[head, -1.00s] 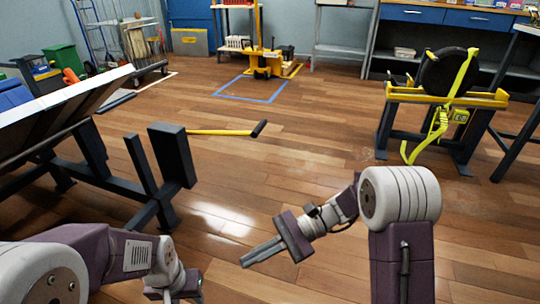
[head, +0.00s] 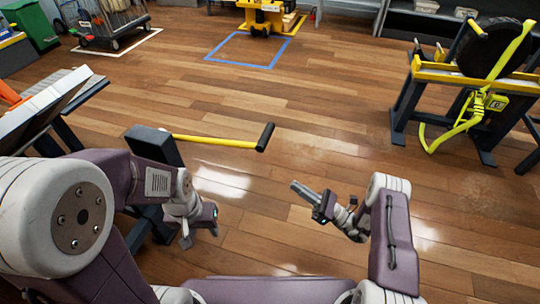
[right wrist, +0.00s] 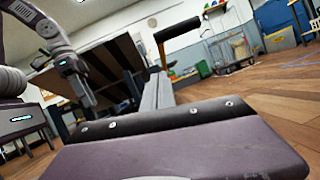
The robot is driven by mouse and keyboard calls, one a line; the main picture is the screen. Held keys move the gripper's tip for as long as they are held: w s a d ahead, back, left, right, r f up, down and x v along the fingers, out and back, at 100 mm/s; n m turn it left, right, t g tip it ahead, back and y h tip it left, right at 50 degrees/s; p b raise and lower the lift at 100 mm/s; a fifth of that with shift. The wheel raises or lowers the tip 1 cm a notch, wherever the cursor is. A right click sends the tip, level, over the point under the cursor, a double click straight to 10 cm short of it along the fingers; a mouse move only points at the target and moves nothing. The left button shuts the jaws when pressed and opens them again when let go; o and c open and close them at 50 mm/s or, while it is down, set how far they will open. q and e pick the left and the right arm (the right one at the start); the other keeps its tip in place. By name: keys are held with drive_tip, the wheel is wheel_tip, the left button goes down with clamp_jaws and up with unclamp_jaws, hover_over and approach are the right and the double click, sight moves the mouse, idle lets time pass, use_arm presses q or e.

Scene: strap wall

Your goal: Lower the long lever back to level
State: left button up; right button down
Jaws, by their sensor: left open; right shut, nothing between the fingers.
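The long lever is a yellow bar (head: 215,141) with a black grip (head: 265,137). It sticks out to the right from a dark block on the bench frame in the head view. In the right wrist view its black grip (right wrist: 178,28) shows above my fingers. My right gripper (head: 296,187) is shut and empty, below and right of the grip, with a visible gap. Its fingers (right wrist: 157,90) also show in the right wrist view. My left gripper (head: 200,234) is open and empty, below the dark block in the picture. My left arm hides part of the bench frame.
A black wheel with a yellow strap (head: 492,50) sits on a yellow-topped stand at right. A blue floor square (head: 248,65) lies at the back, near a yellow machine. A wire cart (head: 105,22) stands at upper left. The wood floor between is clear.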

drive_tip(key=d+r+b+x, duration=0.1)
drive_tip(key=b+x, duration=0.5)
drive_tip(key=x, duration=0.7)
drive_tip(key=shift+r+b, duration=0.35)
drive_tip(key=shift+r, duration=0.4)
drive_tip(key=shift+s+d, duration=0.1)
